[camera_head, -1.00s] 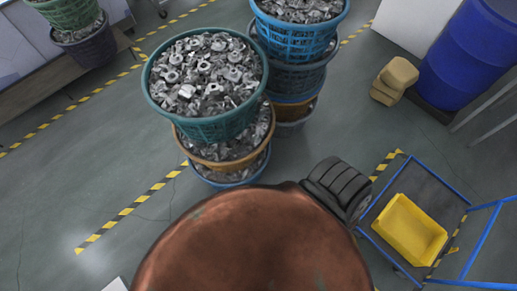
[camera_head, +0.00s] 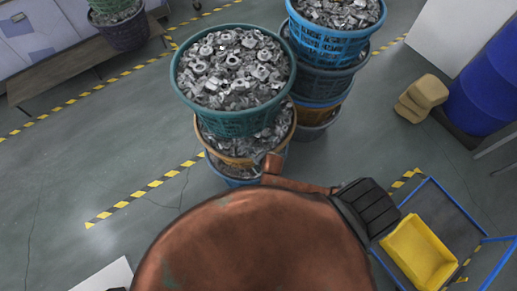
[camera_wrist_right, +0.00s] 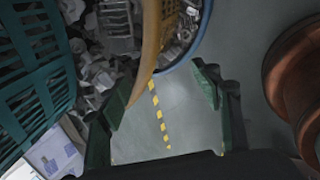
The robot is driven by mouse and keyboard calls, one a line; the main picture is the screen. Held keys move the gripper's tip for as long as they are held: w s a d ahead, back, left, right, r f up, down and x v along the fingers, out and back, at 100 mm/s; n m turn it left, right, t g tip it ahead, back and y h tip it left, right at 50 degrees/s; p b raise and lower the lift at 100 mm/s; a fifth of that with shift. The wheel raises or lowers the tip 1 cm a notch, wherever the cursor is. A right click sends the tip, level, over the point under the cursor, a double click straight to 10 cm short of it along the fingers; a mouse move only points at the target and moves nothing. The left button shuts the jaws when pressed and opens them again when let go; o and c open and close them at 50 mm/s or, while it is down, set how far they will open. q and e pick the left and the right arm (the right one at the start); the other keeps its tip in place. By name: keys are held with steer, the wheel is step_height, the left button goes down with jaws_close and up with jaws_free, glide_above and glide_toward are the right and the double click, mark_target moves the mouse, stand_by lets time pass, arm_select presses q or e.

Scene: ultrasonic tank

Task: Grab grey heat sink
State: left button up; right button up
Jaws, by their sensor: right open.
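A grey finned piece that looks like the heat sink (camera_wrist_right: 117,20) lies among grey metal parts at the top of the right wrist view, between the teal basket (camera_wrist_right: 38,75) and the orange basket rim (camera_wrist_right: 150,45). My right gripper (camera_wrist_right: 162,95) is open and empty, its two green fingers apart below the orange rim. In the head view, part of my right arm shows beside the orange basket (camera_head: 243,160), but its fingers cannot be made out. I cannot pick out the heat sink in the head view. My left gripper is not in view.
A teal basket (camera_head: 232,122) full of metal parts tops the near stack. A stack with a blue basket (camera_head: 335,45) stands behind it. A yellow bin (camera_head: 420,252), blue frame and blue barrel (camera_head: 485,90) are at the right.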

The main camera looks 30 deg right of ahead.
mark_target(259, 147)
steer(key=w+d+r+n, duration=0.1)
steer(key=n, duration=0.4)
steer(key=w+d+r+n, duration=0.1)
steer(key=d+n, duration=0.1)
steer(key=n, duration=0.3)
steer(key=w+d+r+n+h, duration=0.1)
steer(key=w+d+n, duration=0.1)
steer(key=n, duration=0.2)
steer(key=shift+d+r+n, duration=0.2)
steer(key=shift+r+n, duration=0.05)
steer(key=shift+n, duration=0.15)
steer(key=shift+w+d+f, duration=0.1)
steer(key=shift+d+f, duration=0.05)
steer(key=shift+d, duration=0.05)
steer(key=shift+w+d+f+n, duration=0.1)
steer(key=shift+w+f+n, duration=0.25)
steer(key=shift+f, duration=0.45)
steer(key=x, duration=0.3)
steer(key=b+x, duration=0.1)
steer(key=x, duration=0.1)
steer(key=shift+w+d+f, duration=0.2)
steer(key=shift+w+d, duration=0.05)
steer(key=shift+w, duration=0.1)
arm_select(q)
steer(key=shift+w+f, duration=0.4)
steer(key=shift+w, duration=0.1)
arm_select(e)
steer(key=c, duration=1.2)
steer(key=shift+r, duration=0.1)
steer(key=shift+c, duration=0.2)
